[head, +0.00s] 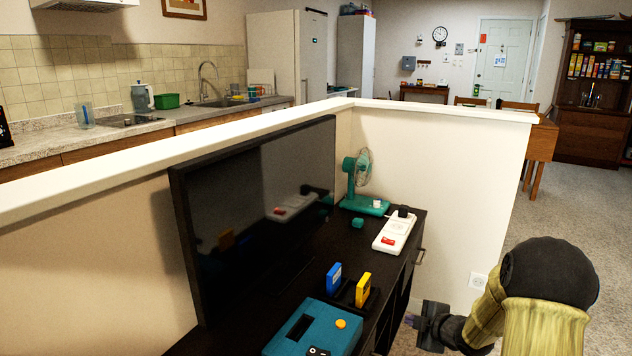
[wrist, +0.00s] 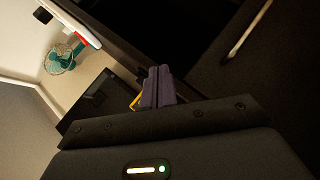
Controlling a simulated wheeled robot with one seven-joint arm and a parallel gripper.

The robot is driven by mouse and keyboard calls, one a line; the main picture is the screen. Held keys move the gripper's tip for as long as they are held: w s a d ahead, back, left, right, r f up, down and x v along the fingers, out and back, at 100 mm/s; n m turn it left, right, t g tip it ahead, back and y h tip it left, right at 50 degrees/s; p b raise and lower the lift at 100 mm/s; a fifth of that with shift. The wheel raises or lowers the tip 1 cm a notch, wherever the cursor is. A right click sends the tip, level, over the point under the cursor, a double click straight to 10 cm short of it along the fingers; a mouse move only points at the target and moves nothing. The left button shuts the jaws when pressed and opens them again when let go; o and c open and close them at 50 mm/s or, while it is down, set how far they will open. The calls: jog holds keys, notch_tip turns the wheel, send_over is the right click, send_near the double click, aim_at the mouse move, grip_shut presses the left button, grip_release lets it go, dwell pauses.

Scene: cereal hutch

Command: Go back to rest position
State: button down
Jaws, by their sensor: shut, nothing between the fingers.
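My gripper (head: 411,321) is at the lower right in the head view, beside the front of the dark TV cabinet (head: 392,275), apart from the things on its top. In the wrist view its two purple-grey fingers (wrist: 158,86) are together, with nothing between them. My arm reaches in from the lower right of the head view. The cereal hutch (head: 590,125) is a dark wood cabinet at the far right, with boxes on its upper shelves.
On the cabinet stand a TV (head: 255,215), a teal fan (head: 360,180), a white power strip (head: 395,231), blue (head: 333,279) and yellow (head: 363,289) cartridges and a teal console (head: 312,330). A half wall (head: 430,160) runs behind. Carpet (head: 570,215) is open at right.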

jog(key=s+a+r+m+g+h, duration=0.1)
jog(key=s+a+r+m+g, duration=0.15)
jog(key=s+m, duration=0.5)
jog(key=s+a+r+m+g+h+p, duration=0.1)
jog(key=s+a+r+m+g+h, duration=0.2)
jog(key=s, duration=0.8)
jog(key=s+a+r+m+g, duration=0.15)
jog(key=s+a+m, duration=0.25)
jog(key=s+m, duration=0.4)
notch_tip(320, 180, up, 35)
jog(key=n+p, duration=0.1)
jog(key=p, duration=3.5)
jog(key=shift+s+r+g, duration=0.15)
jog(key=shift+s+g, duration=0.15)
jog(key=shift+g, duration=0.1)
jog(key=shift+a+n, duration=0.1)
jog(key=shift+n, duration=0.15)
